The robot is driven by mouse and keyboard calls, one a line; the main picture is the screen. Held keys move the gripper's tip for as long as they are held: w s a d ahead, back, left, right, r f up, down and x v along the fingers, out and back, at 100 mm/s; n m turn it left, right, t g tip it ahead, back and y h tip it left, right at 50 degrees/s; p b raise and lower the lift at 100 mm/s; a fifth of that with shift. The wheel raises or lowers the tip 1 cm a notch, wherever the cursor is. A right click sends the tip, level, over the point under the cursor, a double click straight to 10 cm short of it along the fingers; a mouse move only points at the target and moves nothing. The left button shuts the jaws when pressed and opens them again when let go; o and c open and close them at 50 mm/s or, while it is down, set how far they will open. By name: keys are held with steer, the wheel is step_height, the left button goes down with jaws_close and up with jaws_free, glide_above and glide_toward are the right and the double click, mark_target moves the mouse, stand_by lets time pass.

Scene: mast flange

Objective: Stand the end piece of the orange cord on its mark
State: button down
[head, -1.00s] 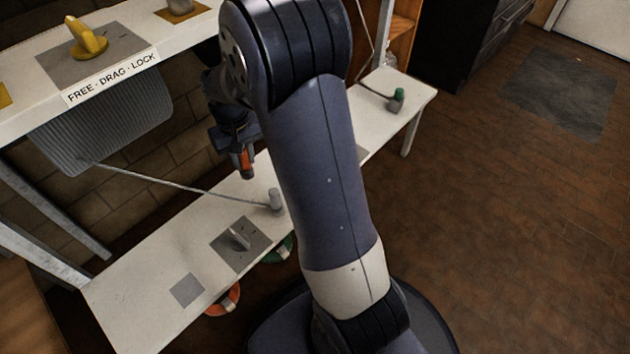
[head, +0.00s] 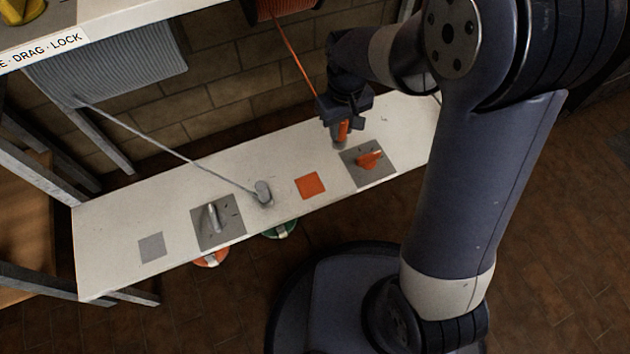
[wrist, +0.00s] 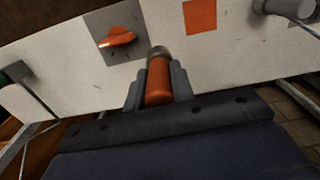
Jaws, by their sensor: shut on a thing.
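My gripper (head: 341,128) is shut on the orange end piece (head: 342,130) at the back of the white bench, beside the plate with the orange lever. In the wrist view the end piece (wrist: 159,80) sits between both fingers, its grey tip pointing away from my palm. The orange cord (head: 297,62) runs taut from the drum above down to my gripper. The orange square mark (head: 310,185) lies bare on the bench, left of and nearer than my gripper. It also shows in the wrist view (wrist: 200,15). I cannot tell whether the end piece touches the bench.
A grey plate with an orange lever (head: 370,159) lies right of the mark. A grey end piece (head: 263,192) with its cord stands left of it. Further left are a plate with a grey lever (head: 213,217) and a grey square (head: 151,247). A ribbed grey drum (head: 110,62) hangs behind.

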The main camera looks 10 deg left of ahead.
steer(key=s+a+n, duration=0.4)
steer(key=s+a, duration=0.2)
steer(key=f+b, duration=0.2)
steer(key=f, duration=0.3)
steer(key=f+b, duration=0.2)
steer(key=f, duration=0.3)
steer(key=shift+s+a+f+b, duration=0.1)
steer(key=shift+a+f+b, duration=0.1)
steer(key=shift+b, duration=0.1)
steer(key=shift+f, duration=0.25)
steer(key=c, duration=1.2)
jaws_free()
steer(key=shift+r, duration=0.1)
step_height(320, 180, up, 12)
steer(key=p, duration=0.5)
steer(key=shift+r+p, duration=0.2)
steer(key=shift+p, duration=0.1)
